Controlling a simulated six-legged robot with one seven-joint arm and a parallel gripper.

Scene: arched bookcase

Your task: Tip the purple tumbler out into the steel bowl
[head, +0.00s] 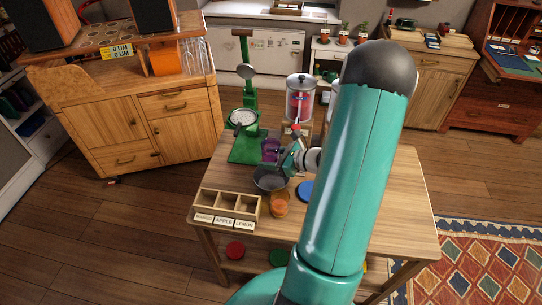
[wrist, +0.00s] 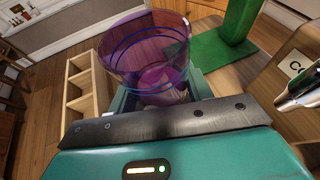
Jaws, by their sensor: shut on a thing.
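The purple tumbler (wrist: 150,55) is see-through with dark blue rings and fills the upper middle of the wrist view. My gripper (wrist: 160,95) is shut on it, with a finger on each side. In the head view the tumbler (head: 271,150) is in my gripper (head: 282,156), just above and behind the steel bowl. It looks roughly upright. The steel bowl (head: 270,178) is dark grey and stands on the wooden table; its inside is hard to make out. The bowl does not show clearly in the wrist view.
A glass with orange contents (head: 279,204) stands close in front of the bowl. A wooden box with labelled compartments (head: 228,205) is at left. A green press (head: 245,146) and a clear dispenser (head: 300,98) stand behind. A blue disc (head: 305,191) lies right of the bowl.

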